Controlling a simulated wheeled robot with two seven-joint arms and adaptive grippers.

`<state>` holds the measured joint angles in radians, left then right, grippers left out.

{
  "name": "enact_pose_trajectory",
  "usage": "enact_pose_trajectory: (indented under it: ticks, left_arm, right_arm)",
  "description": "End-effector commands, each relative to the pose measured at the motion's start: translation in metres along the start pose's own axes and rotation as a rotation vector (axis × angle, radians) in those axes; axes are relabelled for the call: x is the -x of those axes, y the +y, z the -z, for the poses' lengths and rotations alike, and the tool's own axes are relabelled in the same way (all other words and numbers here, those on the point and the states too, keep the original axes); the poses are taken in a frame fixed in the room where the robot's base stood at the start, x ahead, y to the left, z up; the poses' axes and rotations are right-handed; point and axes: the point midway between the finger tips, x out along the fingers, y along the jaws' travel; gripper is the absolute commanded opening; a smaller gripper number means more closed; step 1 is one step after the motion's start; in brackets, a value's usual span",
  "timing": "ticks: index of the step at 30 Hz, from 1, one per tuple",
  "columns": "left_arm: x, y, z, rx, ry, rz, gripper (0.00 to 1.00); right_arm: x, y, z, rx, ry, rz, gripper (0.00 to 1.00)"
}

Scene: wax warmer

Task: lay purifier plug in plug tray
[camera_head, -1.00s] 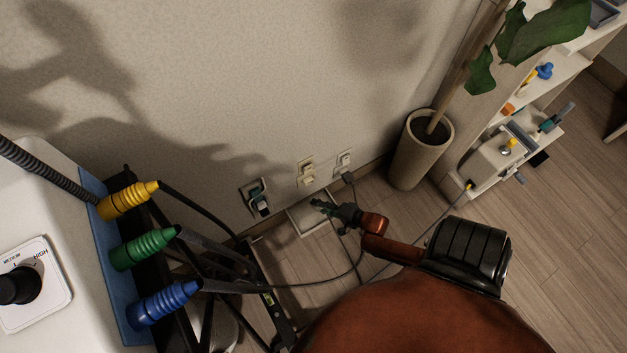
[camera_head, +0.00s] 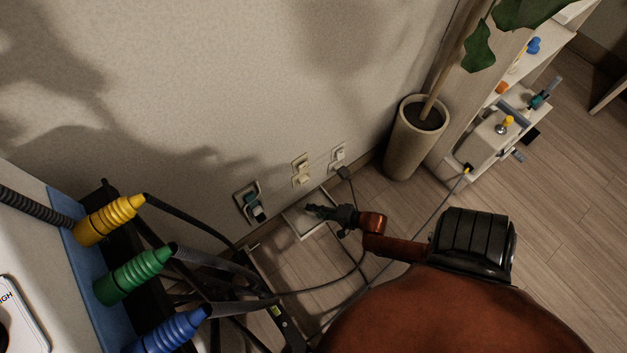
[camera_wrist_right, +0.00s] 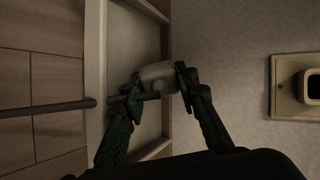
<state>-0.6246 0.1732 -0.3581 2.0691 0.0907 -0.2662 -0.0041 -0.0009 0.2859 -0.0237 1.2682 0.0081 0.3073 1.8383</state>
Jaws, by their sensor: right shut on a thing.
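My right gripper (camera_head: 318,212) is over the plug tray (camera_head: 292,226), a shallow pale-rimmed tray on the floor against the wall. In the right wrist view the dark green fingers of this gripper (camera_wrist_right: 160,92) are shut on a small pale plug (camera_wrist_right: 157,73). The plug is in front of the tray floor, inside the pale tray rim (camera_wrist_right: 95,60). Whether it touches the tray floor I cannot tell. In the head view the plug is hidden or too small to make out. My left gripper is not in view.
Dark cables cross the floor. Yellow, green and blue ribbed connectors (camera_head: 135,274) are at left. A plant pot (camera_head: 412,150) and shelf (camera_head: 485,140) stand at right.

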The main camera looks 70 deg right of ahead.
Motion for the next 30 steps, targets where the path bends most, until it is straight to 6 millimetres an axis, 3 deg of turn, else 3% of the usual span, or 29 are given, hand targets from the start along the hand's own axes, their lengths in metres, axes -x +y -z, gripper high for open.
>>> enact_pose_trajectory:
  ticks: [10, 11, 19, 30]
  left_arm:
    - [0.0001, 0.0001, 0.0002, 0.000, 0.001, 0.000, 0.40]
    - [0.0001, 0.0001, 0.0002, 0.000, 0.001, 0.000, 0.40]
    - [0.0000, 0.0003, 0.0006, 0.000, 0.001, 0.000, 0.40]
    - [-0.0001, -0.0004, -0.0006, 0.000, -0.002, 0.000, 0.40]
  right_arm:
    - [0.0001, -0.0006, 0.0001, -0.001, 0.000, 0.001, 0.00]
    - [0.0001, -0.0006, 0.0001, -0.001, 0.000, 0.001, 0.29]
    - [0.0002, -0.0002, 0.0001, -0.001, 0.000, 0.000, 0.47]
    - [0.0011, 0.0029, 0.0001, -0.001, 0.001, -0.006, 0.48]
